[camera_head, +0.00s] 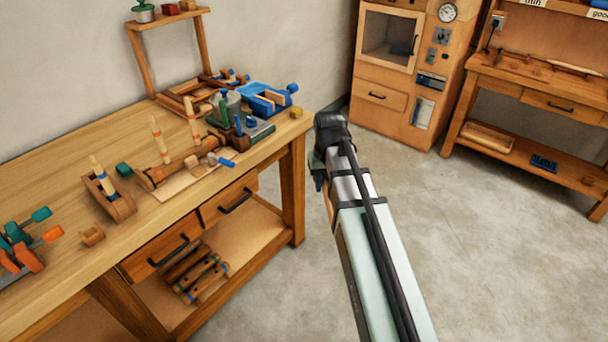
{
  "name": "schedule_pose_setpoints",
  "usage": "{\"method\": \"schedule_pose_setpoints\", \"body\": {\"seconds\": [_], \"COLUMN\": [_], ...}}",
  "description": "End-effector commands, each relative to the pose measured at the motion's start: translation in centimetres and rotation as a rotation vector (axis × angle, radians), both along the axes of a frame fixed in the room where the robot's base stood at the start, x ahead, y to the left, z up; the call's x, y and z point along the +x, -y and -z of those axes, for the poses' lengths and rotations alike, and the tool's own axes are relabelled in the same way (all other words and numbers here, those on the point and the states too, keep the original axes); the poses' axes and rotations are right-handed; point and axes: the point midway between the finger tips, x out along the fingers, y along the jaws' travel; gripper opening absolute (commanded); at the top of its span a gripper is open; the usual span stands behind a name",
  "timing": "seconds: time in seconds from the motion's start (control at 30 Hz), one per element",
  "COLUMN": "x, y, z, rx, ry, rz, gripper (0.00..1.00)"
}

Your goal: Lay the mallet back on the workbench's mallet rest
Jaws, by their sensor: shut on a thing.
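My arm reaches in from the bottom right, and its dark wrist is just off the right end of the wooden workbench (60,165). My gripper (319,182) shows only as a small dark part beside the wrist, mostly hidden by my arm. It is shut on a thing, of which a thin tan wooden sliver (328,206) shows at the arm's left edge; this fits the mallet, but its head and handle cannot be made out. I cannot tell for sure which wooden holder on the bench is the mallet rest.
The bench top holds a wooden block with an upright handle (118,207), a blue vise-like tool (262,99), orange-and-green clamps (25,250) and several small tools. A cabinet (385,60) and second bench (530,78) stand behind. The floor (480,260) at right is clear.

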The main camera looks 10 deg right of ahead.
Motion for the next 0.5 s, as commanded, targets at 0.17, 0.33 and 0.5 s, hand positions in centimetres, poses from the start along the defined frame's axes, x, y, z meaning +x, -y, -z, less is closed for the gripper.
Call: {"method": "schedule_pose_setpoints", "body": {"seconds": [0.17,0.33,0.5], "x": [0.0,0.8,3.1], "y": [2.3,3.2,1.7], "z": [0.4,0.1,-0.9], "rx": [0.000,0.001,0.000], "ry": [0.000,0.001,-0.003], "rz": [0.036,0.059,0.067], "gripper": [0.00,0.00,0.00]}}
